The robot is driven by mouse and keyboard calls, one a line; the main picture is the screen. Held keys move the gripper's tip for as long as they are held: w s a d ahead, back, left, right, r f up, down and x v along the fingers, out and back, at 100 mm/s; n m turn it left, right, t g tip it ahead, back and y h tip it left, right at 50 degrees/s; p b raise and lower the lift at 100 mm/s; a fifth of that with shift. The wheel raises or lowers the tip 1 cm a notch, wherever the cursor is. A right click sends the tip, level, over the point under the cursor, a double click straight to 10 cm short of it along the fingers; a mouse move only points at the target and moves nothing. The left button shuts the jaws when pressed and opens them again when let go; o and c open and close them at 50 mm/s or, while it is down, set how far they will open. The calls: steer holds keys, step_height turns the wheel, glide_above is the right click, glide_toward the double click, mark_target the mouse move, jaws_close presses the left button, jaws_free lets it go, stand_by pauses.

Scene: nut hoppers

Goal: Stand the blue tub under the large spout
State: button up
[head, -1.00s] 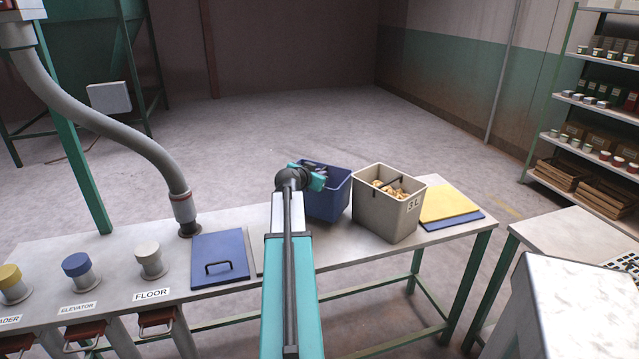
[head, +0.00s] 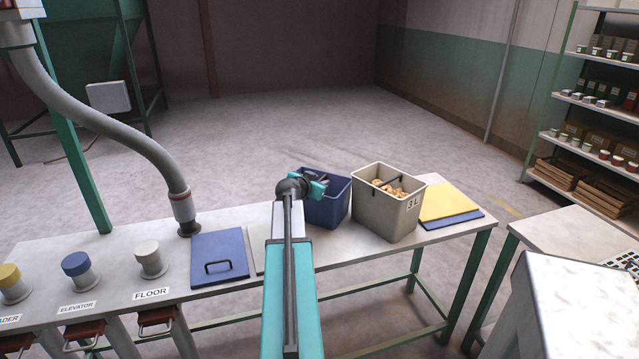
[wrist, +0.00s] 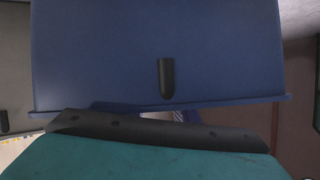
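The blue tub (head: 327,205) is at the far side of the bench, just left of the grey tub. My gripper (head: 318,184) is at its upper left edge, and my arm covers part of its left side. In the wrist view the tub's blue wall (wrist: 100,55) fills the middle, with a dark upright piece on it and its rim close to my teal gripper body. The fingertips are hidden, but tub and gripper move together, so I take it as gripped; the exact grip point is unclear. No spout is clearly identifiable as the large one.
The grey tub (head: 390,217), marked 3L and holding pale brown pieces, stands close on the right. Yellow and blue boards (head: 447,204) lie beyond it. Left are a blue lid (head: 219,257), a hose (head: 150,152) and capped ports (head: 150,260). A green hopper stands back left.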

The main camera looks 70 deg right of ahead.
steer(key=shift+r, duration=0.2)
stand_by(0.3)
steer(key=shift+a+r, duration=0.1)
steer(key=shift+a, duration=0.5)
steer(key=b+v, duration=0.1)
steer(key=v, duration=0.9)
steer(key=shift+a+r, duration=0.2)
steer(key=shift+a, duration=0.1)
steer(key=shift+o, duration=0.4)
steer(key=shift+r, duration=0.1)
